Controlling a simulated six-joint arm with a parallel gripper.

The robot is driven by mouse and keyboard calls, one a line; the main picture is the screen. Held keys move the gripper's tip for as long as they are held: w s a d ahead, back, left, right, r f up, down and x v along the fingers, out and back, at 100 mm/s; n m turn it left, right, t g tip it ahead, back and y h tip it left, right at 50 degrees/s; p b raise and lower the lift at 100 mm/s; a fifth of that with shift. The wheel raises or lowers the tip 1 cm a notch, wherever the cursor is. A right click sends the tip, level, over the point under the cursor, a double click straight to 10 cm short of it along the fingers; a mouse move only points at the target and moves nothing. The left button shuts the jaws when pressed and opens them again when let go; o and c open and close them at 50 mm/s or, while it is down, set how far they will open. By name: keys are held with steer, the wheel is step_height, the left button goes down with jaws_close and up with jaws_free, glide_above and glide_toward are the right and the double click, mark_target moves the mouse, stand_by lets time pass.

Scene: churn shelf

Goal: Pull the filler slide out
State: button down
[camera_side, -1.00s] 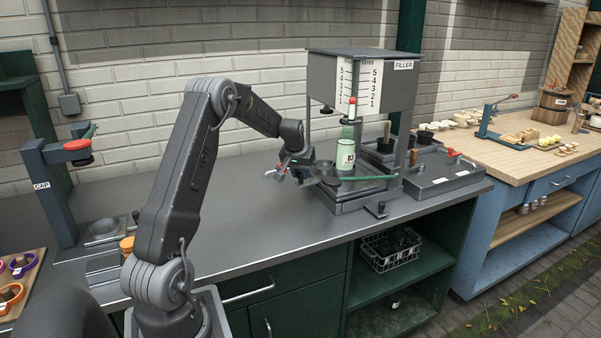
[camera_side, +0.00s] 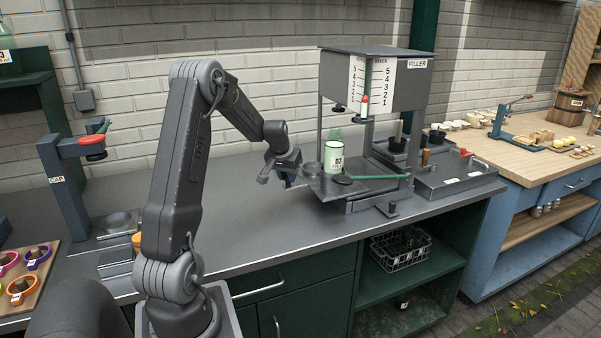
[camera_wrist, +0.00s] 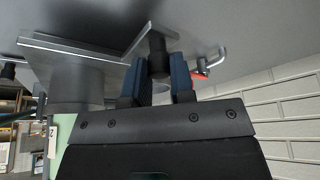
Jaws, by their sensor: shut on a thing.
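The filler (camera_side: 385,80) is a grey box on posts with a number scale, on the dark counter. Its slide (camera_side: 325,187) is a grey plate sticking out of the left side at the base. A pale green labelled bottle (camera_side: 334,158) stands upright on the slide, left of the box. My gripper (camera_side: 283,174) is at the slide's left end. In the wrist view, the blue jaws of my gripper (camera_wrist: 157,85) are shut on the slide's dark round knob (camera_wrist: 157,50); their tips hide part of it.
A green lever (camera_side: 380,177) lies at the filler's base. A tray with dark pots and a red-handled valve (camera_side: 463,152) stands to its right. The cap press (camera_side: 60,180) stands at the left.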

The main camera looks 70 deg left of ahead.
steer(key=s, duration=0.5)
steer(key=shift+s, duration=0.3)
steer(key=c, duration=1)
jaws_free()
steer(key=v, duration=1.4)
steer(key=shift+w, duration=0.1)
